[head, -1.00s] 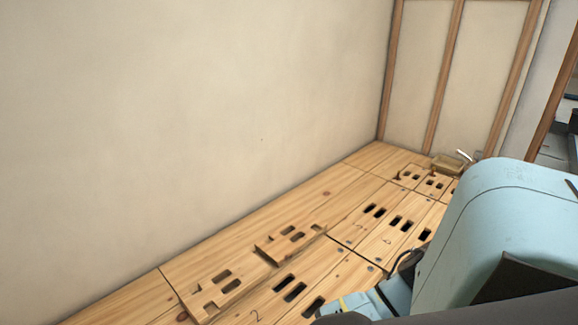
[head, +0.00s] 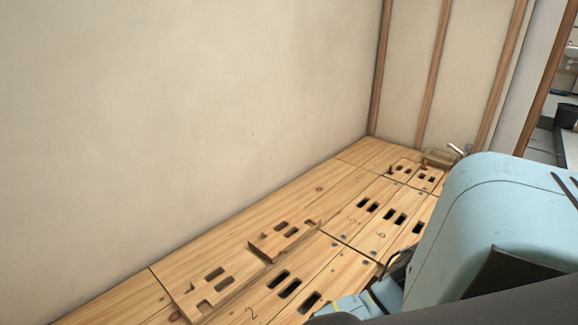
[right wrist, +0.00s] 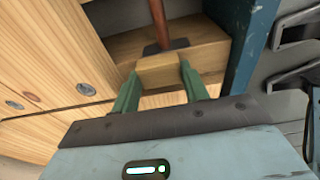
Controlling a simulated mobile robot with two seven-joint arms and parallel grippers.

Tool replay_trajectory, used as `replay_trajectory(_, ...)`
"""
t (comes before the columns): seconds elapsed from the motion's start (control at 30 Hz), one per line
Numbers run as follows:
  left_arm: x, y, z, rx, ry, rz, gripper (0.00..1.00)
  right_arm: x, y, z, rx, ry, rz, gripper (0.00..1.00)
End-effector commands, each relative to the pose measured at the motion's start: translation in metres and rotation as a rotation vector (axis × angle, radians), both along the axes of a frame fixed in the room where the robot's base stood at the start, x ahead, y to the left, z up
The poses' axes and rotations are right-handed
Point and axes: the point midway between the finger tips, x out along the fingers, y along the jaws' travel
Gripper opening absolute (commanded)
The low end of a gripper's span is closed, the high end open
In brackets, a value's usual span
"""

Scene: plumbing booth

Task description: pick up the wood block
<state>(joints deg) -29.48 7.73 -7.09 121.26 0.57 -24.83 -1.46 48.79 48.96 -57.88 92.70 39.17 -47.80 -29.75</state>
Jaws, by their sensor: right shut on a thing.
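My right gripper (right wrist: 158,73) shows in the right wrist view with two green fingers. It is shut on a light wood block (right wrist: 160,70), with one finger on each side of it. Behind the block is a dark piece with a brown rod (right wrist: 158,22) rising from it. I cannot tell whether the block touches the wood surface (right wrist: 208,62) behind it. In the head view my light blue right arm covers the lower right, and the block is not visible there. My left gripper is in neither view.
A blue upright (right wrist: 250,45) stands close right of the gripper.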

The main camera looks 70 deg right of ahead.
Motion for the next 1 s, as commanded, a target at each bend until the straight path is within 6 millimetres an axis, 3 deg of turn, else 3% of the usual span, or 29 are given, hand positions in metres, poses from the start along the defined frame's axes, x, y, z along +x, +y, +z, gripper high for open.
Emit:
replay_trajectory(0.27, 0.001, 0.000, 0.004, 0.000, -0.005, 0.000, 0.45, 0.000, 0.000, 0.006, 0.000, -0.001, 0.000, 0.23)
replay_trajectory(0.57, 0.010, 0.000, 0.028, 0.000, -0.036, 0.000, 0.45, 0.000, 0.000, 0.043, 0.001, -0.004, 0.001, 0.23)
replay_trajectory(1.0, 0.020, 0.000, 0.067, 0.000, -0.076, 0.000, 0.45, -0.094, 0.061, 0.049, 0.003, 0.001, 0.000, 0.23)
